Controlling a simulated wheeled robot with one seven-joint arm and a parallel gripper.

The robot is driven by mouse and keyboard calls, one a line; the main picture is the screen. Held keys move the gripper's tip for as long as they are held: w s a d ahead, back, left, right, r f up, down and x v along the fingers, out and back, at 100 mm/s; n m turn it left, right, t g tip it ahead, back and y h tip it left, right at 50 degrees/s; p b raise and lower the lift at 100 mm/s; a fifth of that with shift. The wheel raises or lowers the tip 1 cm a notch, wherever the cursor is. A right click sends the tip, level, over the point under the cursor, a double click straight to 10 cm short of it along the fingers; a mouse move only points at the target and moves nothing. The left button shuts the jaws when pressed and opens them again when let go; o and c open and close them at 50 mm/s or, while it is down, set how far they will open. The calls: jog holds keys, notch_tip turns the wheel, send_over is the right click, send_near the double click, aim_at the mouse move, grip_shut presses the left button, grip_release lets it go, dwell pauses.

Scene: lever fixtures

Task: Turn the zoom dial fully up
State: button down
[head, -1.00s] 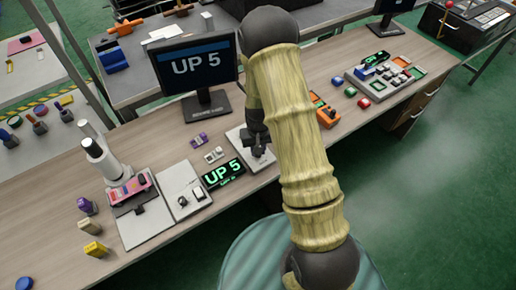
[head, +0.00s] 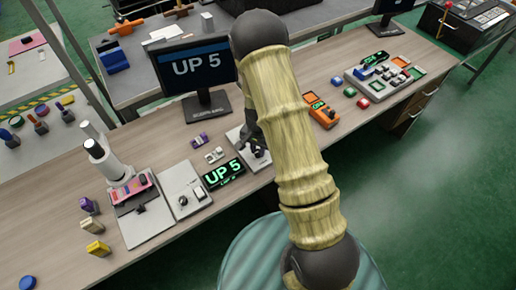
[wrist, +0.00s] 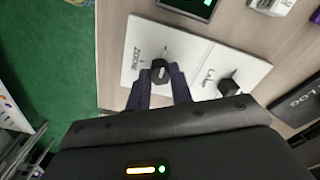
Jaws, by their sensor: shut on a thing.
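The zoom dial (wrist: 160,66) is a small black knob on a white panel (wrist: 140,52), with the word ZOOM printed beside it in the wrist view. My gripper (wrist: 160,84) has one dark finger on each side of the knob and is shut on it. In the head view my gripper (head: 256,148) is down at the white panel (head: 235,135), and my arm partly hides the panel and the dial. A monitor (head: 196,66) and a small green-lit display (head: 223,173) both read UP 5.
A second black knob (wrist: 228,87), labelled LAMP, stands close to the right of the zoom dial in the wrist view. A microscope-like device (head: 105,160) and a plate with switches (head: 186,190) are to the left. An orange device (head: 323,115) is to the right.

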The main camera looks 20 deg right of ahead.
aim_at(258, 152)
jog(key=shift+w, duration=0.1)
jog(key=c, duration=1.2)
grip_release()
jog(key=shift+c, duration=0.2)
notch_tip(258, 152, up, 18)
jog(key=shift+f, duration=0.25)
jog(key=shift+a, duration=0.1)
